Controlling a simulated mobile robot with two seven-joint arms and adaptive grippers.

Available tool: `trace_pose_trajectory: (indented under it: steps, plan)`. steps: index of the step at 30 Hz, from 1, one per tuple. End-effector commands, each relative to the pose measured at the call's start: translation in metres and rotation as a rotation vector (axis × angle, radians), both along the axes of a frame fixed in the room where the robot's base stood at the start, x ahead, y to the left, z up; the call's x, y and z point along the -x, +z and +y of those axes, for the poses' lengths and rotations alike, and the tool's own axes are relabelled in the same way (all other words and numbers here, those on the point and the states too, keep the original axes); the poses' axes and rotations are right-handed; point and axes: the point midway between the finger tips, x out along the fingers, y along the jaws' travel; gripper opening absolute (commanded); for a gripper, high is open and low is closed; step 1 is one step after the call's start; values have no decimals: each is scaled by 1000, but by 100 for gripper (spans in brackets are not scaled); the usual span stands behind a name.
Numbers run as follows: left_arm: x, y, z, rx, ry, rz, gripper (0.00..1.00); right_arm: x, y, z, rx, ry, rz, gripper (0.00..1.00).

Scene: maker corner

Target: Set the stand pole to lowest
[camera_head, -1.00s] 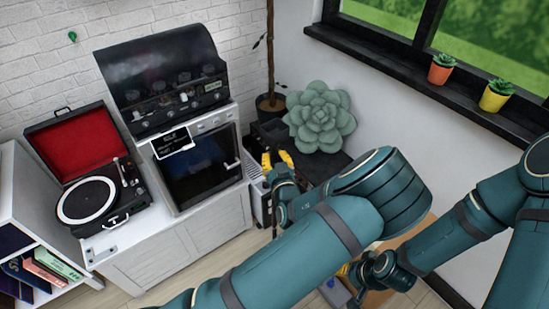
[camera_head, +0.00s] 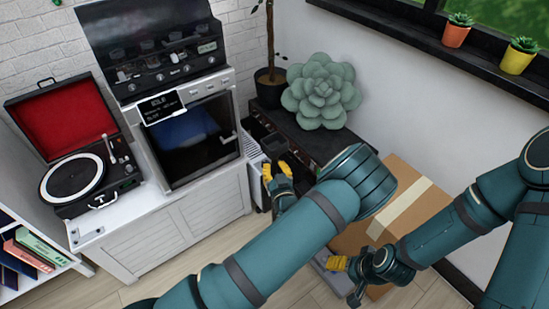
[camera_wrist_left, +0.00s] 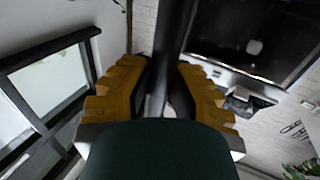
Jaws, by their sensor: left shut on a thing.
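My left gripper (camera_head: 277,175), with yellow fingertips, is beside the white cabinet, in front of the low black shelf. In the left wrist view its yellow fingers (camera_wrist_left: 160,95) are shut on a dark upright pole (camera_wrist_left: 175,35), one finger on each side. In the head view the pole is mostly hidden by the gripper and arm, and the stand's base cannot be made out. My right gripper (camera_head: 338,263) is low at the front of the cardboard box; its finger opening cannot be judged.
A cardboard box (camera_head: 410,185) stands at the right. A black shelf (camera_head: 310,140) bears a green succulent-shaped cushion (camera_head: 322,92). The white cabinet (camera_head: 190,225) holds an oven (camera_head: 195,135) and an open record player (camera_head: 85,165). Floor is free in front of the cabinet.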

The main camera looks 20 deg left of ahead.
Motion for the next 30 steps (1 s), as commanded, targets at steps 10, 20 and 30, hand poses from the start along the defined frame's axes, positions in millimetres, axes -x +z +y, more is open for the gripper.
trace_pose_trajectory:
  steps: [10, 20, 30]
  plan:
    - [1, -85, 1, 1, 1, 4, 0, -1, -2, 0, 0, -1, -2, 71]
    - [1, -108, 0, 0, 0, 4, 0, -1, -2, 0, 0, -1, -2, 71]
    - [2, -111, 0, 2, 0, 9, 23, -1, -2, 0, 0, -1, -2, 71]
